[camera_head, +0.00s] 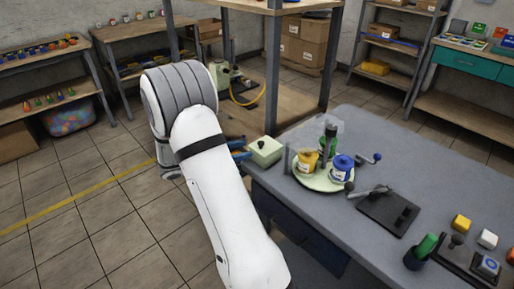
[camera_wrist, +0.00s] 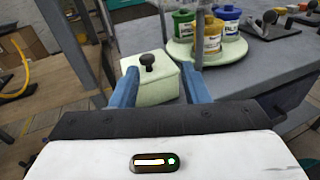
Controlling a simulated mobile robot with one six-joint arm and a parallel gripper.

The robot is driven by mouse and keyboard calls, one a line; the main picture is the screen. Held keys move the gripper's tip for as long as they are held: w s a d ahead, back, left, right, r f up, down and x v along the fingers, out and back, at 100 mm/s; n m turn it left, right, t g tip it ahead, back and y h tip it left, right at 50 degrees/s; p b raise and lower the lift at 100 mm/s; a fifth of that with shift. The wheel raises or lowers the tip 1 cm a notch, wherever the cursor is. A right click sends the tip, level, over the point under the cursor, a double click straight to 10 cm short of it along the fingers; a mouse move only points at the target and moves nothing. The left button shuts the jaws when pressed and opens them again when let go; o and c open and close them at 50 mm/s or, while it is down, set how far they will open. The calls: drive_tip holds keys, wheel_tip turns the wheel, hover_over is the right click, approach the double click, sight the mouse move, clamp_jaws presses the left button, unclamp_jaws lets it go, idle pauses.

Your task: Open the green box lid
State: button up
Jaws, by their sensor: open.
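The pale green box (camera_head: 265,153) stands at the left corner of the grey table. Its lid (camera_wrist: 149,69) is on, with a dark round knob (camera_wrist: 147,62) on top. My gripper (camera_wrist: 160,82) has its two blue fingers apart, one on each side of the box in the wrist view. The box shows between and beyond the fingers, and nothing is held. In the head view, my gripper (camera_head: 238,149) is just left of the box, mostly hidden behind my white arm. I cannot tell whether the fingers touch the box.
Right beside the box, a round pale green tray (camera_head: 323,181) holds green, yellow and blue jars behind a clear panel. A black plate with a lever (camera_head: 388,208) lies farther right. A shelf post (camera_head: 272,75) rises behind the box. Floor is free at left.

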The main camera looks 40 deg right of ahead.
sight(260, 142)
drive_tip(key=shift+n+h, duration=0.4)
drive_tip(key=shift+n, duration=0.1)
drive_tip(key=d, duration=0.2)
drive_tip(key=d+f, duration=0.1)
drive_tip(key=d, duration=0.5)
drive_tip(key=shift+w+f, duration=0.1)
drive_tip(key=shift+f, duration=0.05)
drive_tip(key=shift+c, duration=0.2)
clamp_jaws()
